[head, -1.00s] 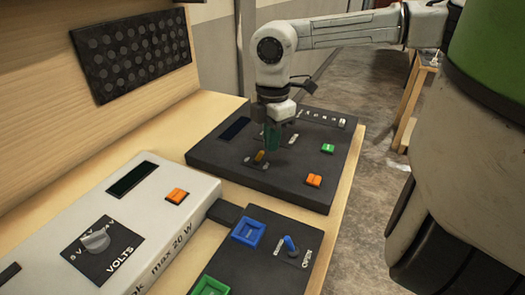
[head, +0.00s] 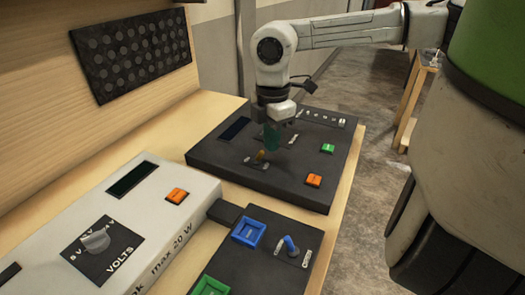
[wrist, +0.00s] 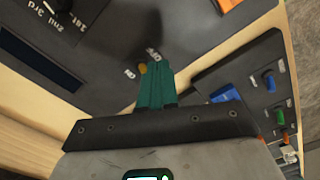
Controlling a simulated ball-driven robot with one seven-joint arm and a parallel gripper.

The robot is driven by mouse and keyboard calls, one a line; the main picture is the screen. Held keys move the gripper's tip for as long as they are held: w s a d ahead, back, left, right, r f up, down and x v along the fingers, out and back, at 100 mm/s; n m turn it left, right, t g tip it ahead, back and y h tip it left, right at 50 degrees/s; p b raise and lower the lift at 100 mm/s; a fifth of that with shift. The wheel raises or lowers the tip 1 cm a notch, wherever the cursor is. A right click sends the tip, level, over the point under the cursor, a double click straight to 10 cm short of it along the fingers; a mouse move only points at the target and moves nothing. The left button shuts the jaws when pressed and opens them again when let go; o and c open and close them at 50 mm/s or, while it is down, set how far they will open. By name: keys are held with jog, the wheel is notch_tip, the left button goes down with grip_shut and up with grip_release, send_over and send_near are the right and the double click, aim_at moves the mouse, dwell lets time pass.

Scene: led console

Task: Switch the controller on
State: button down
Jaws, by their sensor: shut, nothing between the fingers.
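A black console (head: 215,156) lies on the bench at the back, under my gripper. It carries a small yellow switch lever (head: 261,155), a dark display (head: 234,129), a green button (head: 327,148) and an orange button (head: 314,180). My gripper (head: 271,150) points down with its green fingers closed and empty, right beside the yellow lever. In the wrist view the fingertips (wrist: 153,70) are close against the yellow lever (wrist: 142,68) and partly cover it. I cannot tell whether they touch. White lettering shows on both sides of the lever.
A white box with a VOLTS knob (head: 97,239) stands at the front left. Another black panel with a blue button (head: 248,232), a blue lever (head: 291,244) and a green button (head: 211,287) lies in front. A dark perforated panel (head: 133,50) hangs on the wooden backboard.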

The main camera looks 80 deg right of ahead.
aim_at(263, 153)
jog(key=shift+f+b, duration=1.5)
jog(key=shift+b, duration=0.3)
jog(key=shift+w+d, duration=0.15)
jog(key=shift+w, duration=0.55)
jog(key=shift+w+d+b, duration=0.1)
jog(key=shift+w+b, duration=0.2)
jog(key=shift+b, duration=0.1)
jog(key=shift+r, duration=0.1)
notch_tip(263, 153, up, 7)
jog(key=p, duration=0.3)
jog(key=shift+s, duration=0.35)
dwell(0.8)
